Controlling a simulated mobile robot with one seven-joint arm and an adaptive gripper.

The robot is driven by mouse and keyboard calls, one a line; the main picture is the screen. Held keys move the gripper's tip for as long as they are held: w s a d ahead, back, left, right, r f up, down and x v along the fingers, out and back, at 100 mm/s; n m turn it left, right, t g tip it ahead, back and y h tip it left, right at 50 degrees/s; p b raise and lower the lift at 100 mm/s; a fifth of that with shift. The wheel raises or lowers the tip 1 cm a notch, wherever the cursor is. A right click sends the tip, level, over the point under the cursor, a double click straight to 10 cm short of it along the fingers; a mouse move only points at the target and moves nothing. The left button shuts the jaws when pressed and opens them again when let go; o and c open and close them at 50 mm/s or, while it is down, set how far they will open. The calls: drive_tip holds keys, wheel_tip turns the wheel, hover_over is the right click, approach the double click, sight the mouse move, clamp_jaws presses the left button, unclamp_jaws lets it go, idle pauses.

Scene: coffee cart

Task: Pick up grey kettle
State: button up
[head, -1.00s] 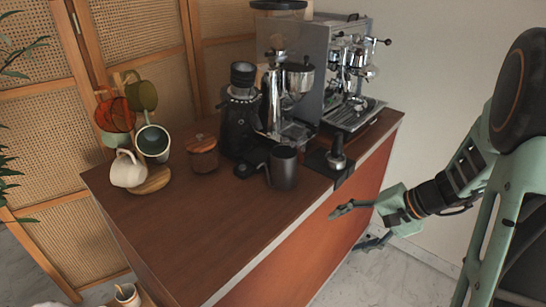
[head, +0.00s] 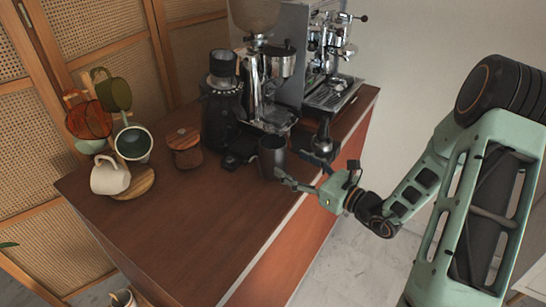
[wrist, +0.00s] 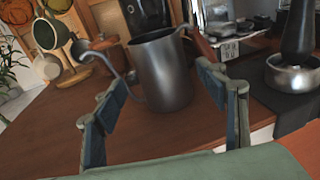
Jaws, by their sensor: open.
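The grey kettle (head: 272,157) is a dark metal pitcher standing upright on the brown cart top, near its front edge. In the wrist view the kettle (wrist: 163,75) has a thin spout curving to the left. My gripper (head: 297,170) is at the kettle's right side in the head view, just over the cart's edge. In the wrist view my gripper (wrist: 163,92) has its two fingers spread apart, with the kettle ahead and between them. The fingers do not appear closed on it. Exact contact is hard to tell.
A black grinder (head: 222,105) and an espresso machine (head: 325,60) stand behind the kettle. A tamper (head: 322,138) on a dark mat is close on the right. A wooden jar (head: 185,148) and a cup tree with a white mug (head: 109,177) are left. The front left cart top is clear.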

sight(283, 157)
drive_tip(key=x, duration=0.6)
drive_tip(key=shift+w+a+r+p, duration=0.1)
drive_tip(key=shift+w+a+p, duration=0.1)
drive_tip(key=shift+p, duration=0.2)
drive_tip(key=shift+c, duration=0.3)
drive_tip(key=shift+r, duration=0.1)
drive_tip(key=c, duration=1.3)
